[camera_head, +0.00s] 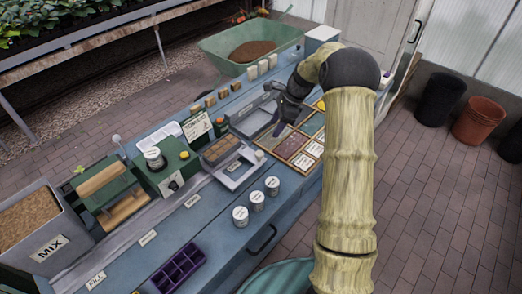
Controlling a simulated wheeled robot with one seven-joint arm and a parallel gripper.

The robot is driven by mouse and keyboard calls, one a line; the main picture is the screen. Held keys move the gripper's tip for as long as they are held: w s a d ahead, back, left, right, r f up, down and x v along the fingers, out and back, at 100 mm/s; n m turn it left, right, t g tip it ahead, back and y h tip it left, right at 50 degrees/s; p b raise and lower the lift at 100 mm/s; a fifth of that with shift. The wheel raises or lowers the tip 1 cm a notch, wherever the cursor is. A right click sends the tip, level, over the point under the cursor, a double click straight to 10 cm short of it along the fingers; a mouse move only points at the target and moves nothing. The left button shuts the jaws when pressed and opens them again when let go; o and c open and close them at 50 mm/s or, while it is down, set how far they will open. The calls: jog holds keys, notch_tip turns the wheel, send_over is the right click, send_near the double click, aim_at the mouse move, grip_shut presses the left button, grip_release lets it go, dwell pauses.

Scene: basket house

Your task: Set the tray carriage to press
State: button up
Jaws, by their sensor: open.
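The tray carriage appears to be the pale grey sliding piece (238,171) on the blue bench, with a round light knob (259,154) at its right end. A seedling tray with brown cells (220,149) sits at its back. Labels lie along the bench front: one at the far left reads FILL (96,279). Two more, a middle label (148,237) and a right label (192,200), are too small to read surely. The carriage is to the right of all three. My gripper (280,125) is open, above the shallow grey bin right of the carriage, apart from the knob.
A green roller machine (102,190) and a green box with a dial (165,172) stand left of the carriage. Several white tins (257,201) stand in front of it. A purple cell tray (174,272) lies near the front edge. A sectioned wooden seed box (302,148) is at right.

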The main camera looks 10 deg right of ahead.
aim_at(259, 153)
jog(key=p+x, duration=0.2)
jog(key=x, duration=1.2)
jog(key=shift+d, duration=0.1)
grip_shut()
